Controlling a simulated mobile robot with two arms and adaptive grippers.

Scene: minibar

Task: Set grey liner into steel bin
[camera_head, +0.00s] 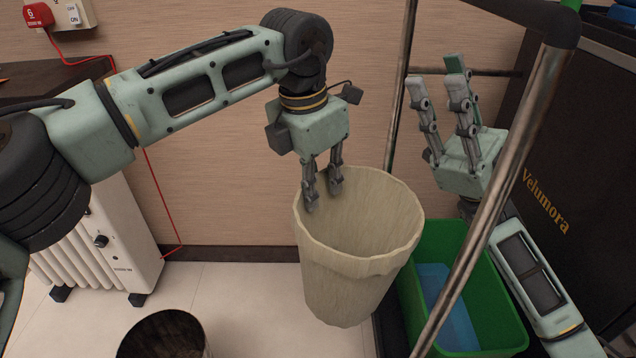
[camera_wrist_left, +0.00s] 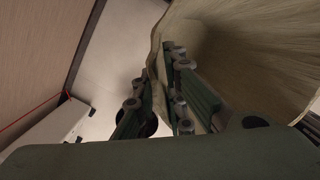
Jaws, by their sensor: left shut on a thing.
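The grey liner (camera_head: 345,290), a pale greyish-beige open-topped tub shape, hangs upright in the middle of the head view, its mouth facing up. My left gripper (camera_head: 322,192) is shut on its rim at the upper left. In the left wrist view, the fingers (camera_wrist_left: 165,90) pinch the liner's wall (camera_wrist_left: 235,45) from both sides. The steel bin (camera_head: 165,338), round with a dark inside, stands on the floor at the lower left, apart from the liner and cut off by the frame. My right gripper (camera_head: 440,90) is raised at the right, fingers up, open and empty.
A green crate (camera_head: 475,335) with a blue thing (camera_head: 445,305) inside stands right of the liner, behind a slanting metal rail (camera_head: 485,220). A white radiator (camera_head: 105,240) stands at the left by the wall. Pale floor (camera_head: 250,310) lies clear between bin and liner.

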